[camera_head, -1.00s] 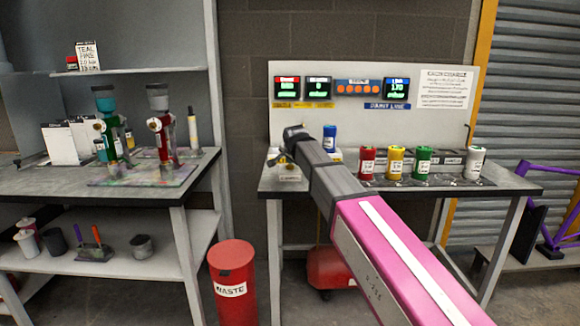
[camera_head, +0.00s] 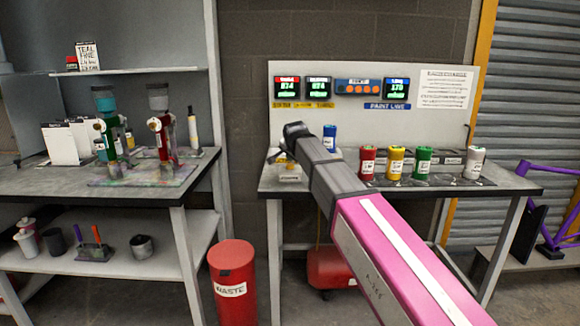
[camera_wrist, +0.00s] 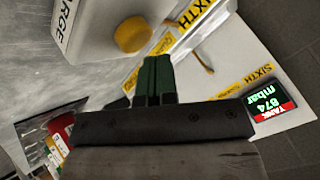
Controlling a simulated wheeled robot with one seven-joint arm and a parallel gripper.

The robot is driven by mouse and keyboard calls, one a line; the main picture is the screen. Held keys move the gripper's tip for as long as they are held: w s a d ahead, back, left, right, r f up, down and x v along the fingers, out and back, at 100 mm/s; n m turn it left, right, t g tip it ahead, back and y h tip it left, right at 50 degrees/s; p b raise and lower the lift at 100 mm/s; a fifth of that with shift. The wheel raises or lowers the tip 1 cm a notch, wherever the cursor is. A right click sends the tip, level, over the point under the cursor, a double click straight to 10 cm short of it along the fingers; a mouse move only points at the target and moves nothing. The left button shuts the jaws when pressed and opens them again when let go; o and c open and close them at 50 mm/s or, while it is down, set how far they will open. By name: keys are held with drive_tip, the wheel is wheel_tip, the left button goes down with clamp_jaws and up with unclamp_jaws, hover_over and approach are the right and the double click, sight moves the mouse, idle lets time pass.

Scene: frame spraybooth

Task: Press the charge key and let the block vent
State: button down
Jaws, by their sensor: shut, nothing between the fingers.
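The charge key is a round yellow button (camera_wrist: 133,35) on a white box (camera_wrist: 88,28) whose visible lettering ends in "ARGE". The box also shows on the right bench in the head view (camera_head: 291,178), partly behind my arm. My gripper (camera_wrist: 157,62) is shut and empty, its dark green fingertips close beside the yellow button in the wrist view. I cannot tell whether they touch it. In the head view my gripper is mostly hidden by my wrist. The tank display (camera_wrist: 268,103) reads 874 mbar. The left display (camera_head: 287,88) and the one beside it (camera_head: 318,88) show about 874.
A line display (camera_head: 397,88) reads about 170. Red (camera_head: 367,163), yellow (camera_head: 395,163), green (camera_head: 422,163) and white (camera_head: 474,162) canisters stand right of my arm, and a blue one (camera_head: 329,138) behind it. A red waste bin (camera_head: 232,282) stands between the benches.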

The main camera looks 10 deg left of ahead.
sight(291, 165)
drive_tip(key=shift+r, duration=0.25)
drive_tip(key=shift+r, duration=2.45)
